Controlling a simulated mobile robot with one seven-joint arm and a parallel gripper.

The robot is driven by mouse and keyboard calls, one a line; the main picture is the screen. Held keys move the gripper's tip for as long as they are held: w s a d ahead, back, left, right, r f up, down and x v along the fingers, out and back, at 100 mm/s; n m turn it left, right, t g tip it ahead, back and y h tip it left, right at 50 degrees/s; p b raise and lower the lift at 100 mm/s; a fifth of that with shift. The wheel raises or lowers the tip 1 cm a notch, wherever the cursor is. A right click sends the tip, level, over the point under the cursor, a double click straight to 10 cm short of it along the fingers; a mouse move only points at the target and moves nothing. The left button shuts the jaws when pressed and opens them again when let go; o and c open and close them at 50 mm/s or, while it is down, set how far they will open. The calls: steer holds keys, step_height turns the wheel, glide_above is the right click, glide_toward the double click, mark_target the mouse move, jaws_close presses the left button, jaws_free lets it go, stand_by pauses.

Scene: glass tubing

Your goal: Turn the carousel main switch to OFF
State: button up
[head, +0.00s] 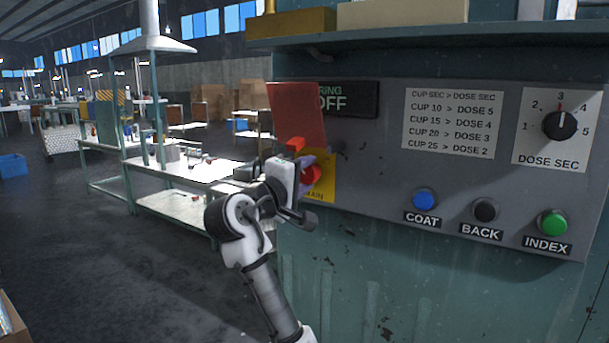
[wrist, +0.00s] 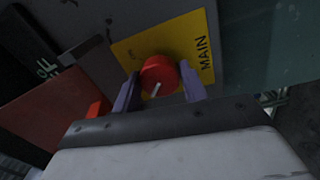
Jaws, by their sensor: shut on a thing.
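The main switch is a red round knob (wrist: 158,76) with a white pointer mark, on a yellow plate (wrist: 190,38) lettered MAIN. My gripper (wrist: 160,92) has one purple finger on each side of the knob and is shut on it. In the head view the red knob (head: 311,174) shows partly behind my gripper (head: 304,168), on the yellow plate (head: 326,188) at the panel's left end. Any ON or OFF marks on the plate are hidden or too small to read.
A raised red flap (head: 297,112) stands just above the knob, partly covering a dark sign (head: 350,99) that reads OFF. Blue (head: 424,199), black (head: 486,209) and green (head: 552,222) buttons and a dose dial (head: 560,124) sit to the right.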

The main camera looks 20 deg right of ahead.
steer(key=o, duration=1)
steer(key=b+v, duration=0.3)
steer(key=v, duration=1)
steer(key=shift+s+a+b, duration=0.25)
steer(key=shift+a+b, duration=0.1)
steer(key=shift+f, duration=0.1)
